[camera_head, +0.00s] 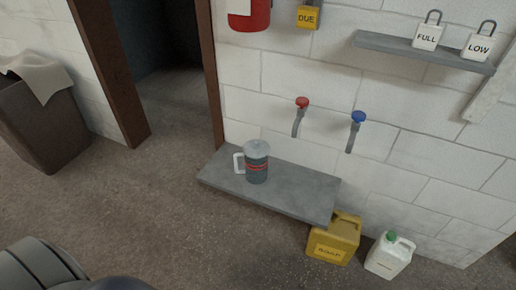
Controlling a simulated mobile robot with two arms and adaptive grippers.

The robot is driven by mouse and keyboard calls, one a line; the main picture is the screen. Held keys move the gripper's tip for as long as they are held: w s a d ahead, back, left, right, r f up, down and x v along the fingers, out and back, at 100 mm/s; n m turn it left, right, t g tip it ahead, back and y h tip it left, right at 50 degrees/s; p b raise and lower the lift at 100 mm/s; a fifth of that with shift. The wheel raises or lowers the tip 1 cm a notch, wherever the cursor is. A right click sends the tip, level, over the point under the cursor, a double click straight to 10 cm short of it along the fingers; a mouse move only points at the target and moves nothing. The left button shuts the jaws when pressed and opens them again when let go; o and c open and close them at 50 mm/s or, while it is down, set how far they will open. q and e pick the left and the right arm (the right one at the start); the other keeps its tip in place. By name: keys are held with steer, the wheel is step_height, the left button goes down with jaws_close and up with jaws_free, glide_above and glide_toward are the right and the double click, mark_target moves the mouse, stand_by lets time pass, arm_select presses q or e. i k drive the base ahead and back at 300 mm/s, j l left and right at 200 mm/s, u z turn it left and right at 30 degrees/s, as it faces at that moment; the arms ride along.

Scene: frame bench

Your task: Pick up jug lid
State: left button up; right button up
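A dark grey jug (257,172) with red markings and a white handle stands upright on a low grey slab (290,190) against the wall. The handle points to the left. The pale grey jug lid (257,147) sits on top of the jug. Neither of my grippers is in view, and nothing touches the jug or its lid.
A red tap (301,103) and a blue tap (358,118) stick out of the wall above the slab. A yellow canister (333,242) and a white canister (388,258) stand on the floor at the right. The floor in front of the slab is clear.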

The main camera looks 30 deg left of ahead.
mark_target(255, 149)
steer(key=i+j, duration=0.15)
steer(key=j, duration=0.25)
steer(key=i+j, duration=0.2)
steer(key=j, duration=0.15)
steer(key=i+j, duration=0.15)
steer(key=j, duration=0.25)
steer(key=i+j, duration=0.15)
steer(key=j, duration=0.25)
steer(key=i+j, duration=0.15)
steer(key=j, duration=0.25)
